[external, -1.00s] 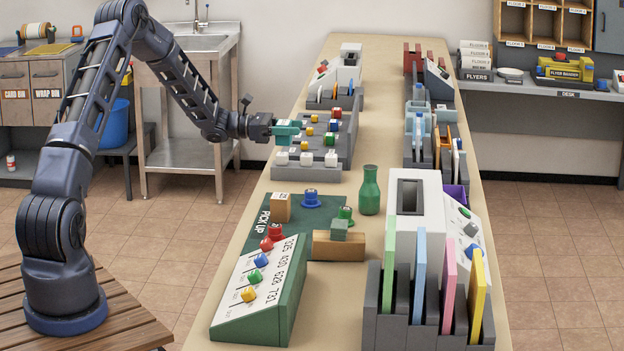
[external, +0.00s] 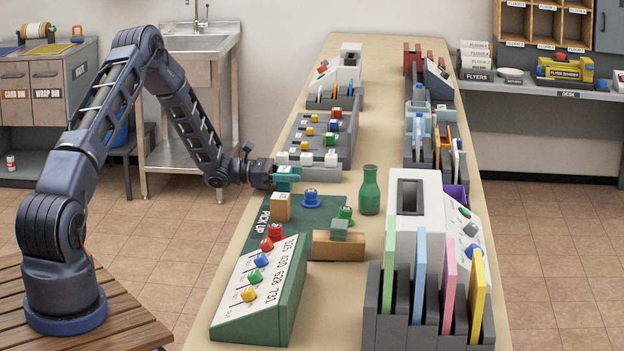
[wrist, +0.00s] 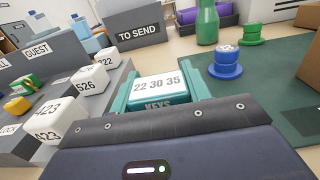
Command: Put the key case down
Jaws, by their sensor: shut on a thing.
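My gripper (external: 288,178) has teal fingers and is shut on the key case (wrist: 160,86). In the wrist view the case has a white top reading "22 30 35" and a teal front marked "KEYS", between the two fingers. In the external view the gripper is over the left edge of the long table, just behind the green pick-up mat (external: 260,232). The case is mostly hidden by the fingers there. I cannot tell whether its underside touches anything.
On or by the mat are a tan box (external: 280,207), a blue stamp-like piece (external: 311,198) and a green one (external: 345,215). A green bottle (external: 369,190) stands to the right. A grey stepped rack with white blocks (external: 307,158) lies just behind my gripper.

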